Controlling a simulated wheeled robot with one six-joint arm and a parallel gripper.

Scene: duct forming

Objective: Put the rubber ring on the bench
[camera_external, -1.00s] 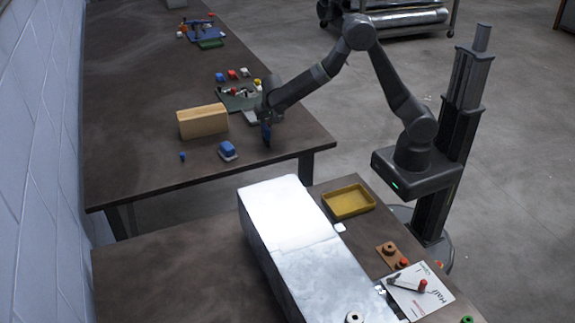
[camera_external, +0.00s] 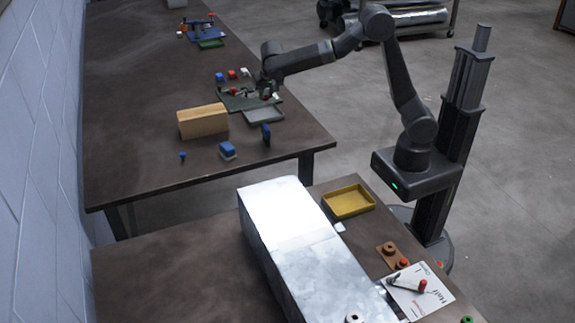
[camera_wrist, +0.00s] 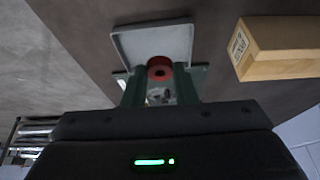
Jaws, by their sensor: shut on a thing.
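A red ring-shaped piece with a dark centre, which looks like the rubber ring (camera_wrist: 160,70), sits between my fingertips in the wrist view. My gripper (camera_wrist: 160,82) is shut on it. In the outside view my gripper (camera_external: 267,91) is low over the green mat at the far bench, and the ring is too small to make out there. The bench (camera_external: 135,125) is the dark brown table. A shallow grey tray (camera_external: 263,115) lies just in front of my gripper, and it shows beyond the ring in the wrist view (camera_wrist: 125,42).
A wooden block (camera_external: 203,122) stands left of the tray. A silver duct (camera_external: 285,215) and yellow tray (camera_external: 348,202) are on the near table.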

